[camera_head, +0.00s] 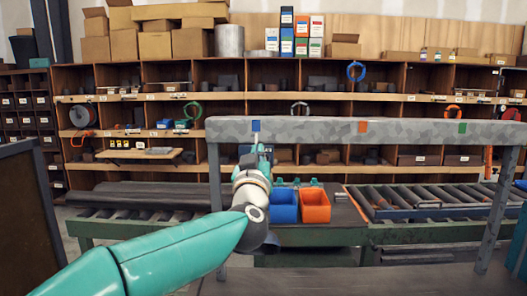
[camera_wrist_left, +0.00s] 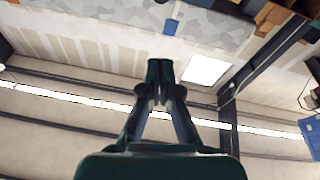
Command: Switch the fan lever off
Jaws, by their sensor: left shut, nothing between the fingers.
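A grey mottled beam (camera_head: 310,130) runs across the head view on posts. A blue tab (camera_head: 256,126), an orange tab (camera_head: 363,127) and a green tab (camera_head: 462,128) show along it. I cannot tell which, if any, is the fan lever; no lettering is readable. My left gripper (camera_head: 259,150) is shut and empty, just below the blue tab in the head view. Contact cannot be told.
A blue bin (camera_head: 284,207) and an orange bin (camera_head: 315,207) stand on the bench below the beam. A roller conveyor (camera_head: 430,198) lies to the right. Shelves (camera_head: 420,98) with boxes fill the back. The beam's posts (camera_head: 214,180) stand at both sides.

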